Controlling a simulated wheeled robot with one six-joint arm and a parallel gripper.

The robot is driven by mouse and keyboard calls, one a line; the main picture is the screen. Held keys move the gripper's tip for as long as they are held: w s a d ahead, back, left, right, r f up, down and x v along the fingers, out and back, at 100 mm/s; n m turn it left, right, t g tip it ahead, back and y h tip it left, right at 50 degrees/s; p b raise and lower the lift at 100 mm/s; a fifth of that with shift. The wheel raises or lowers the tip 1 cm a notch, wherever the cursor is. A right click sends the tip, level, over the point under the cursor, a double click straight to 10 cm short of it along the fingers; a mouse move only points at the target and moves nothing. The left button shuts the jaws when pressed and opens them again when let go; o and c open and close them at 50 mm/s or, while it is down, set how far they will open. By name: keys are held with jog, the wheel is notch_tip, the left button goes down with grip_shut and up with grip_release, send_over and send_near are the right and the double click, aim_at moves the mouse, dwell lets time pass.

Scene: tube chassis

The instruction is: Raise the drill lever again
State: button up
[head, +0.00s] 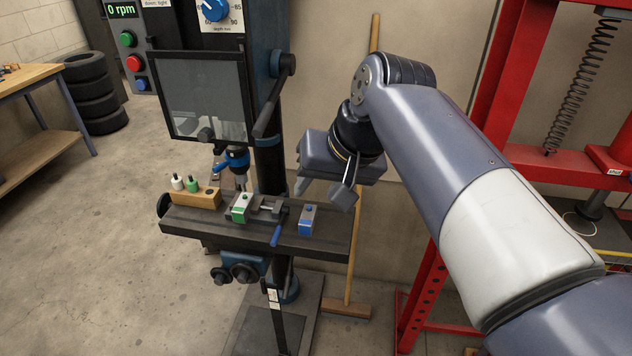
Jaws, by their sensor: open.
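The drill press stands in the middle left, with its dark lever (268,107) on the right side of the head. The lever slants down and to the left from its round hub (286,64), its lower end beside the column. The chuck (238,162) with its blue collar is above the table, partly behind the clear guard (203,95). My gripper (324,193) is open and empty, fingers pointing down. In the picture it is to the right of and below the lever, apart from it, above the right part of the drill table.
The drill table (335,240) bears a vise with a green-marked block (240,207), a blue-marked block (308,219) and a wooden holder (194,198) with bottles. A blue vise handle (277,235) sticks out in front. A broom (350,270) and red press frame (500,75) stand right.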

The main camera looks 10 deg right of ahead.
jog(key=shift+s+f, duration=0.15)
jog(key=shift+s, duration=0.15)
jog(key=shift+c, duration=0.3)
